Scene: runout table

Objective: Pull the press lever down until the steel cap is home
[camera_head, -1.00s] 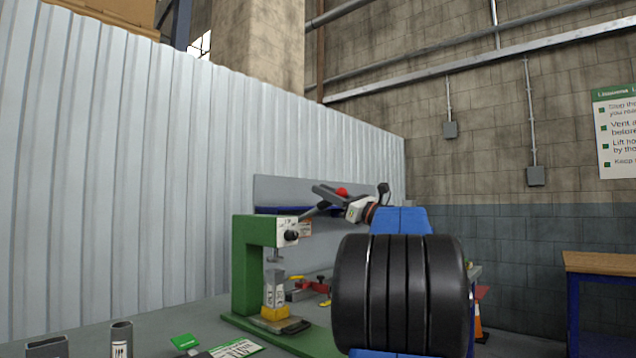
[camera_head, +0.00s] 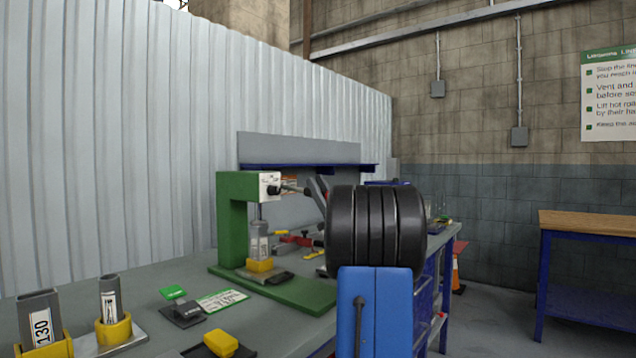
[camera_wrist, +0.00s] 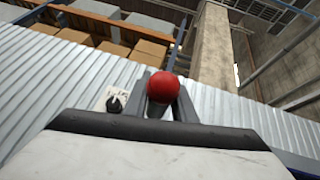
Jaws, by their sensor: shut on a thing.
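The green press (camera_head: 232,225) stands on the bench with its white head (camera_head: 270,185) at the top. Its ram (camera_head: 260,213) is extended down to the grey piece (camera_head: 259,245) in a yellow holder (camera_head: 260,265). I cannot make out the steel cap apart from the ram end, or tell whether it is fully seated. The lever (camera_head: 293,189) runs rightward from the head, about level. My gripper (camera_head: 318,188) is at its outer end, partly hidden behind my arm. In the wrist view, the red lever knob (camera_wrist: 163,87) sits between my gripper's fingers (camera_wrist: 163,100), which are shut on it.
Grey tubes in yellow holders (camera_head: 113,330) stand at the bench's front left. A green-and-white card (camera_head: 222,300) and a yellow block (camera_head: 221,343) lie nearby. Red and yellow tools (camera_head: 300,240) lie behind the press. A wooden-topped table (camera_head: 590,222) stands at right.

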